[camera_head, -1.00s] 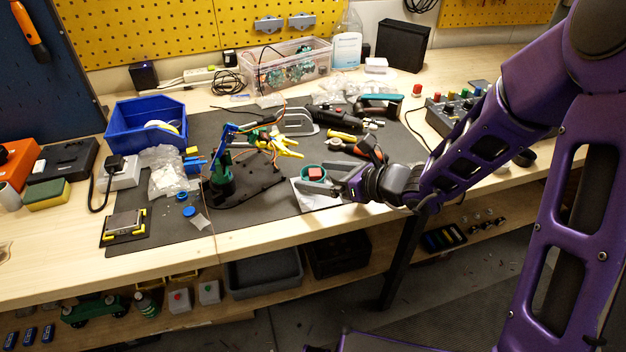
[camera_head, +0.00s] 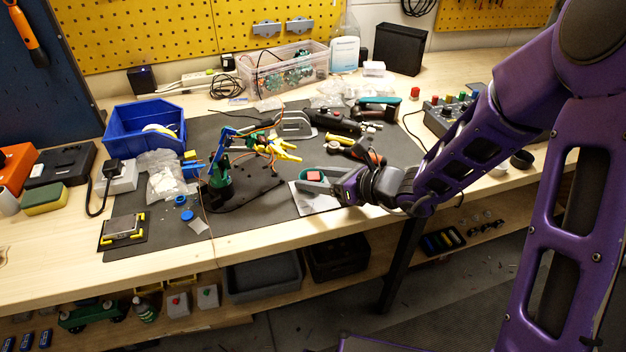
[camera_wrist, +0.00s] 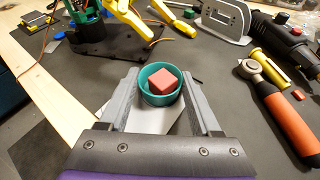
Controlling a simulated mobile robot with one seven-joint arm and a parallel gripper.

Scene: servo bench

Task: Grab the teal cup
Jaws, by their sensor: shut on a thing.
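The teal cup (camera_wrist: 150,97) stands between the two grey fingers of my gripper (camera_wrist: 160,92) in the wrist view, with a red block (camera_wrist: 163,81) inside it. My gripper is shut on the cup, with a finger against each side. In the head view my gripper (camera_head: 325,180) is low over the front of the dark mat, and the red block (camera_head: 314,176) shows between the fingers. The cup's teal wall is mostly hidden there by the fingers. A white sheet (camera_head: 313,202) lies under the cup and gripper.
A small robot arm with yellow jaws (camera_head: 280,152) stands left of my gripper. An orange-handled ratchet (camera_wrist: 286,117) and a yellow-handled tool (camera_wrist: 271,68) lie to the right in the wrist view. A blue bin (camera_head: 146,112) is at the back left.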

